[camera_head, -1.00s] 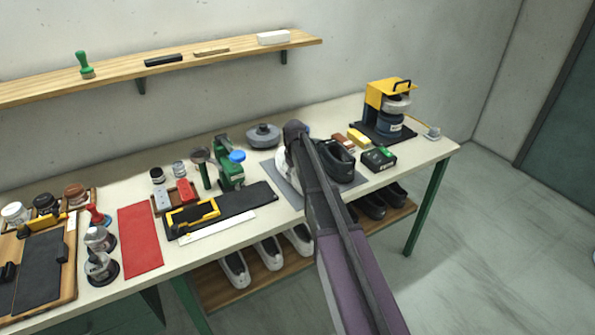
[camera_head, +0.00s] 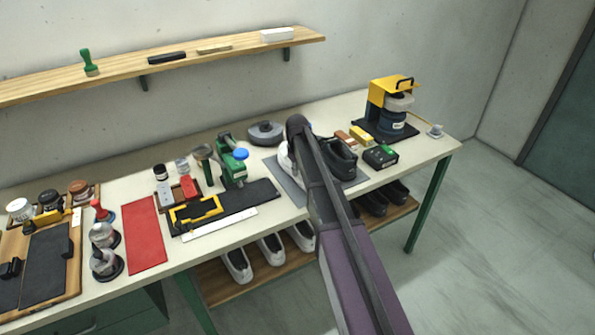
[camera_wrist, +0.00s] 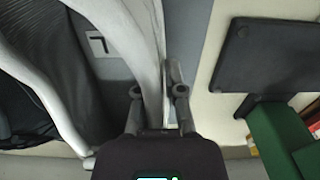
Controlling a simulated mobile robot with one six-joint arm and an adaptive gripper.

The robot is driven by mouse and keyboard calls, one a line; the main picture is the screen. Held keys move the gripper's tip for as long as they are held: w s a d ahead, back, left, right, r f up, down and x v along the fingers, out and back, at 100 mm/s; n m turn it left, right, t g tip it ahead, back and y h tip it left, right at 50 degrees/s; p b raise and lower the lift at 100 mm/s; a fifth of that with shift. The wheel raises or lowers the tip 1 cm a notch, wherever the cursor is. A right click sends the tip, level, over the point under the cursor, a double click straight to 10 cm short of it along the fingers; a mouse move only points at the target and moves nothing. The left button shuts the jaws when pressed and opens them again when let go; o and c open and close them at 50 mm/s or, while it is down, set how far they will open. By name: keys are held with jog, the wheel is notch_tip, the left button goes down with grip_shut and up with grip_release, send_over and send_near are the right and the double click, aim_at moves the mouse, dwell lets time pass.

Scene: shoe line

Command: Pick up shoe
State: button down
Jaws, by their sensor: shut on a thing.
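A white shoe (camera_head: 284,160) shows on the grey mat's left part in the head view, mostly hidden behind my arm. A black shoe (camera_head: 338,158) lies to its right on the grey mat (camera_head: 290,188). In the wrist view, the white shoe's side wall (camera_wrist: 146,45) passes between the fingers of my gripper (camera_wrist: 158,95), which is shut on it. In the head view my arm hides the gripper. I cannot tell whether the shoe is clear of the mat.
A green tool (camera_head: 232,165) and a black pad (camera_head: 235,200) stand left of the mat. A dark box (camera_head: 380,157) and a yellow machine (camera_head: 390,92) stand right. More shoes rest on the lower shelf (camera_head: 225,285). The floor at right is clear.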

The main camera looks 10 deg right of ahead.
jog(key=shift+r+p, duration=0.7)
jog(key=shift+r, duration=0.2)
jog(key=s+a+r+p, duration=0.2)
jog(key=s, duration=1.4)
jog(key=shift+a, duration=0.15)
